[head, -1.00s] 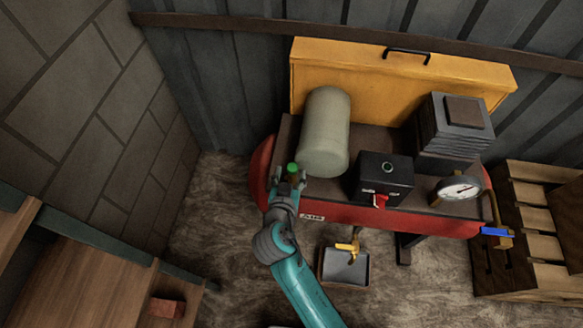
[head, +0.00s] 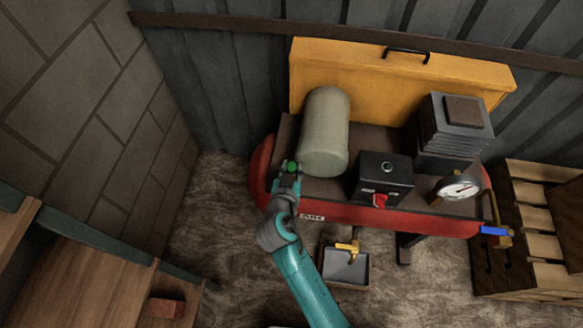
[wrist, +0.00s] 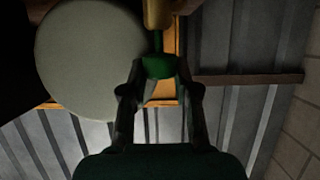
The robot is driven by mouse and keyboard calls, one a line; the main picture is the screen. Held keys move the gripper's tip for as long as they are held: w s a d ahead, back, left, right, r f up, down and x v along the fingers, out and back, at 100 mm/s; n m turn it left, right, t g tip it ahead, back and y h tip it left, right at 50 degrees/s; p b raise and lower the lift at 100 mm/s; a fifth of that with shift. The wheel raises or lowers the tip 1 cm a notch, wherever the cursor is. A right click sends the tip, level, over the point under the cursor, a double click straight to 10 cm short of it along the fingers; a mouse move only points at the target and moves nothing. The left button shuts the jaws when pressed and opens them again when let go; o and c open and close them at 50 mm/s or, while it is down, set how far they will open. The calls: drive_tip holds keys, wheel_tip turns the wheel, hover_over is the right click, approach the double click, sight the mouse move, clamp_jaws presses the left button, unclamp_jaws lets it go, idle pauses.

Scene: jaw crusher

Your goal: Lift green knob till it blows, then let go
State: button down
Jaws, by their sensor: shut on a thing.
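The green knob (head: 292,167) sits at the left end of the red compressor tank (head: 345,213), beside the upright grey cylinder (head: 325,130). My gripper (head: 287,168) reaches it from the front and is shut on it. In the wrist view the green knob (wrist: 158,67) is between the fingertips of my gripper (wrist: 159,70). A thin green stem joins the knob to a brass body (wrist: 158,14). The fingers hide part of the knob in the head view.
A black box (head: 383,180) with a red switch and a round gauge (head: 459,188) stand right of the cylinder. A yellow guard (head: 400,85) rises behind. A tray (head: 345,265) lies below a yellow-handled valve (head: 348,247). Wooden pallets (head: 535,225) stand at right.

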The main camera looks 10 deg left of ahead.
drive_tip(key=shift+r, duration=0.6)
drive_tip(key=c, duration=0.8)
unclamp_jaws()
drive_tip(key=shift+c, duration=0.2)
drive_tip(key=shift+s, duration=0.1)
drive_tip(key=v, duration=1.1)
drive_tip(key=shift+s+r, duration=0.25)
drive_tip(key=shift+s, duration=0.1)
